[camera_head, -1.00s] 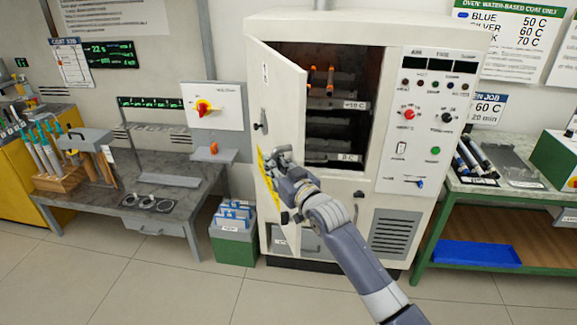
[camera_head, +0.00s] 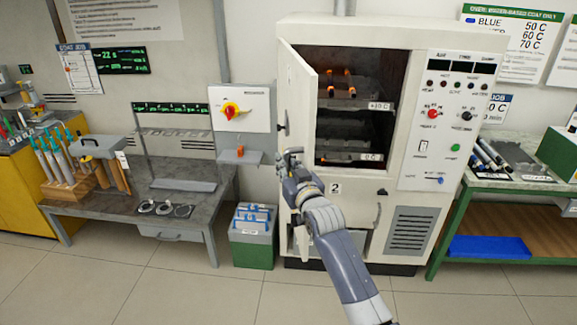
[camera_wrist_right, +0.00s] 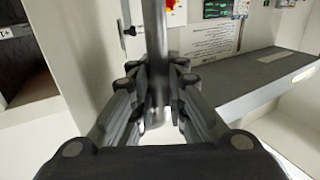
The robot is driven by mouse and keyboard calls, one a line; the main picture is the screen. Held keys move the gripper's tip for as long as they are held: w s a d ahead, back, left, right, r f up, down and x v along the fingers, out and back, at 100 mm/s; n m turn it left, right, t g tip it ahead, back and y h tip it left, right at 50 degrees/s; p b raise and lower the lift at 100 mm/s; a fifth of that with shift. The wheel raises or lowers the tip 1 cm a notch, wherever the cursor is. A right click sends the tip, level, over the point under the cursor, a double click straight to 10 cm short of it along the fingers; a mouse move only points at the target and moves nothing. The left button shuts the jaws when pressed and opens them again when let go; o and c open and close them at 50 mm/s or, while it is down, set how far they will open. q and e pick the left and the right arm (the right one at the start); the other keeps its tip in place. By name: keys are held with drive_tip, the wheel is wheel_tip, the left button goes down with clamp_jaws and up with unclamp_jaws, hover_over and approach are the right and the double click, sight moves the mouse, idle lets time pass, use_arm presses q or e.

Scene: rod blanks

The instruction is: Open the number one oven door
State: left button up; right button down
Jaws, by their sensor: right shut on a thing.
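The white number one oven door (camera_head: 299,90) stands swung out at the left of the upper oven chamber, its free edge towards me. The chamber shows open, with orange-tipped dark rods (camera_head: 351,83) on its shelves. My right gripper (camera_head: 290,158) is at the door, overlapping its lower part. In the right wrist view the fingers (camera_wrist_right: 158,100) are shut around an upright grey bar (camera_wrist_right: 158,30), which appears to be the door handle. Its ends are not fully visible. My left gripper is out of view.
A lower door marked 2 (camera_head: 337,188) is below the chamber. The oven control panel (camera_head: 440,120) is at the right. A green bin (camera_head: 252,252) stands on the floor left of the oven, beside a grey bench (camera_head: 190,172). Floor in front is clear.

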drive_tip(key=c, duration=1.6)
unclamp_jaws()
drive_tip(key=shift+f, duration=0.25)
drive_tip(key=shift+s+d+r, duration=0.1)
drive_tip(key=shift+r, duration=0.1)
drive_tip(key=v, duration=1.2)
